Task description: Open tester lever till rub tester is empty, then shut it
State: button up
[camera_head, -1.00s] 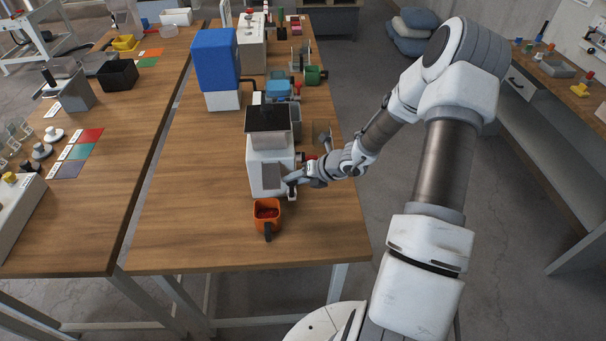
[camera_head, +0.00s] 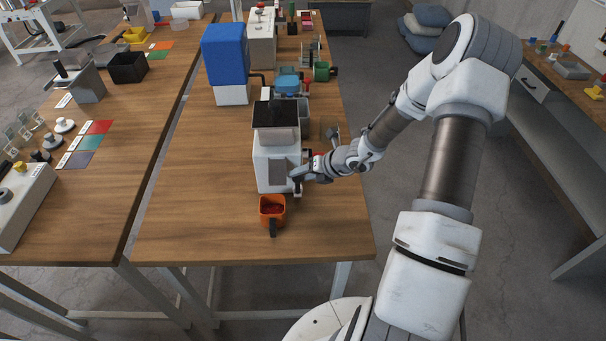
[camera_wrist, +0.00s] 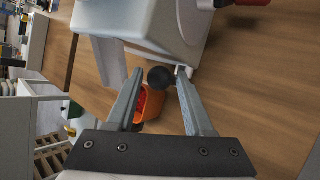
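The white tester (camera_head: 275,172) stands on the wooden table with a dark-topped hopper (camera_head: 275,116) on it. A dark round lever knob (camera_wrist: 160,77) shows in the wrist view by the tester's white body (camera_wrist: 170,25). My gripper (camera_head: 297,178) is at the tester's lower right front. In the wrist view my gripper (camera_wrist: 159,72) has its fingers apart on either side of the knob, with a gap visible at least on the left. An orange mug (camera_head: 272,216) with red contents stands in front of the tester; it is partly hidden behind a finger in the wrist view (camera_wrist: 150,104). The hopper's inside is hidden.
A blue-topped white machine (camera_head: 224,62) stands behind to the left. Small equipment, including a green item (camera_head: 321,71), stands behind the tester. The table's front and left parts are clear. Another table with coloured cards (camera_head: 92,141) is to the left.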

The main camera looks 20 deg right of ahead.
jog(key=shift+s, duration=0.1)
jog(key=p+v, duration=0.2)
jog(key=v, duration=1.5)
jog(key=shift+s+r, duration=0.1)
jog(key=shift+r, duration=0.05)
